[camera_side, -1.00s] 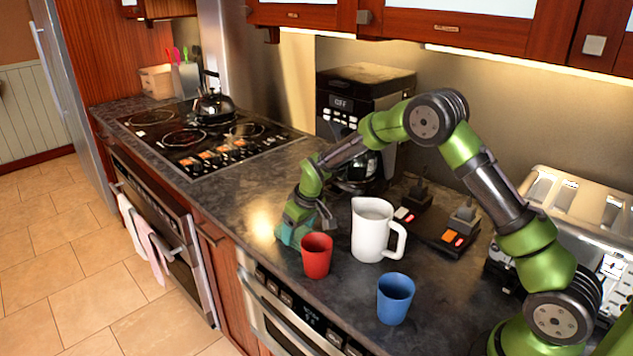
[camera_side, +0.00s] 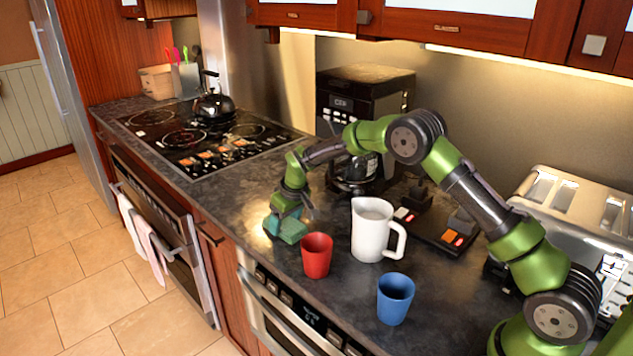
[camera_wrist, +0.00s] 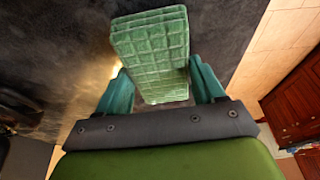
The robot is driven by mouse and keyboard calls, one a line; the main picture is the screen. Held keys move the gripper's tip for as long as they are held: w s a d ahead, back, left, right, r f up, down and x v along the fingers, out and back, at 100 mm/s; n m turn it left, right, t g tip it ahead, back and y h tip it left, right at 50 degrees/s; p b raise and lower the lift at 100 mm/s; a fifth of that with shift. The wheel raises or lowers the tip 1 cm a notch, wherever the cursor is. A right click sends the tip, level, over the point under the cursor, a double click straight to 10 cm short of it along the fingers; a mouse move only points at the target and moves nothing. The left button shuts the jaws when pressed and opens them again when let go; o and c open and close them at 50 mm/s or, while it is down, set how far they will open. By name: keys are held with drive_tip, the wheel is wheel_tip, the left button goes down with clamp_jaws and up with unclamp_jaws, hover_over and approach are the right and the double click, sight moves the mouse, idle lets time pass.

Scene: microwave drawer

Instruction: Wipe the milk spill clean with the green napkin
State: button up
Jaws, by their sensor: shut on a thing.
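The green napkin (camera_wrist: 150,50) is a folded, quilted block between the two teal fingers of my gripper (camera_wrist: 161,88) in the wrist view. In the side view my gripper (camera_side: 284,216) is low over the dark counter, left of the red cup, with the napkin (camera_side: 292,231) at its tip. The gripper is shut on the napkin. Whether the napkin touches the counter is hard to tell. No milk spill shows clearly; a pale bright patch beside the left finger in the wrist view could be milk or glare.
A red cup (camera_side: 317,256) stands close right of my gripper, with a white pitcher (camera_side: 372,229) and a blue cup (camera_side: 395,298) further right. A coffee maker (camera_side: 365,120) stands behind. The counter (camera_side: 215,195) is clear toward the stove (camera_side: 195,135); its front edge is near.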

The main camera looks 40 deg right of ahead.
drive_tip(key=shift+w+f, duration=0.1)
drive_tip(key=shift+w, duration=3.05)
drive_tip(key=shift+s, duration=0.1)
drive_tip(key=shift+s, duration=0.55)
drive_tip(key=shift+s+a, duration=0.1)
drive_tip(key=shift+s, duration=6.25)
drive_tip(key=shift+w, duration=6.95)
